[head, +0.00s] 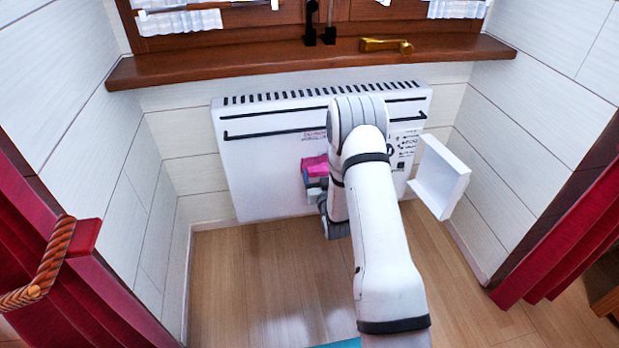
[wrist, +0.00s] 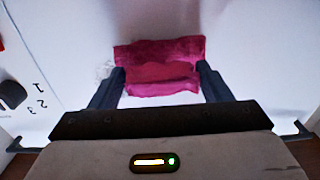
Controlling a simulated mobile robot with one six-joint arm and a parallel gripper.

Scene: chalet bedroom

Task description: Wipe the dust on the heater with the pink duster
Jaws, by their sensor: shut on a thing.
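The white heater (head: 262,165) hangs on the wall under the window sill. The pink duster (head: 314,166) is at the heater's front face, left of my arm. My gripper (wrist: 161,82) is shut on the duster, which also shows between the two dark fingers in the wrist view (wrist: 160,70). The duster lies close against the white front panel; I cannot tell how firmly it touches. A small pale greyish patch that looks like dust (wrist: 105,70) shows just left of the duster in the wrist view. My arm hides part of the heater's middle and right.
A white flap (head: 440,178) stands open at the heater's right side. The wooden sill (head: 240,64) juts out above, with a brass-coloured object (head: 386,45) on it. Red curtains (head: 565,235) flank the alcove. The wooden floor (head: 250,280) left of my arm is clear.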

